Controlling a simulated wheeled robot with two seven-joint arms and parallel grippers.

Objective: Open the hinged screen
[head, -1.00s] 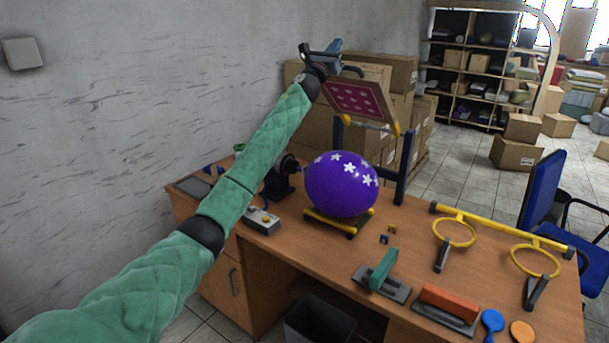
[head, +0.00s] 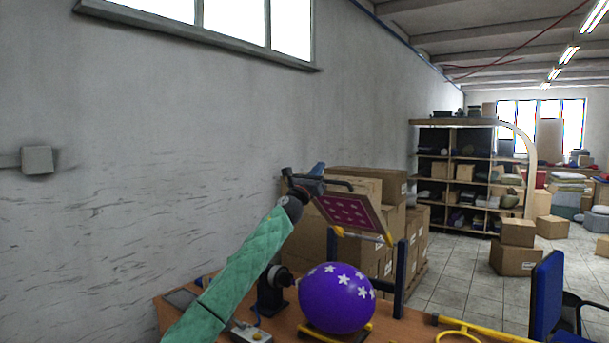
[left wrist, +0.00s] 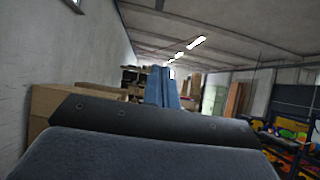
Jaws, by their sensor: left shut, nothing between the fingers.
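The hinged screen (head: 347,212) is a magenta panel with pale marks in a light frame. It stands raised and tilted above the balloon, on a yellow bar between blue posts (head: 401,278). The purple balloon (head: 337,298) with white stars sits below it, apart from it. My left gripper (head: 318,169) is at the screen's upper edge, its blue fingers shut and empty. The fingers (left wrist: 163,88) also show together in the left wrist view. Whether they touch the screen I cannot tell. My right gripper is out of view.
Cardboard boxes (head: 365,184) are stacked behind the screen. The wooden table (head: 398,326) carries a grey control box (head: 251,334) and a yellow ring frame (head: 480,331). A blue chair (head: 546,295) stands at the right. The wall is close on the left.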

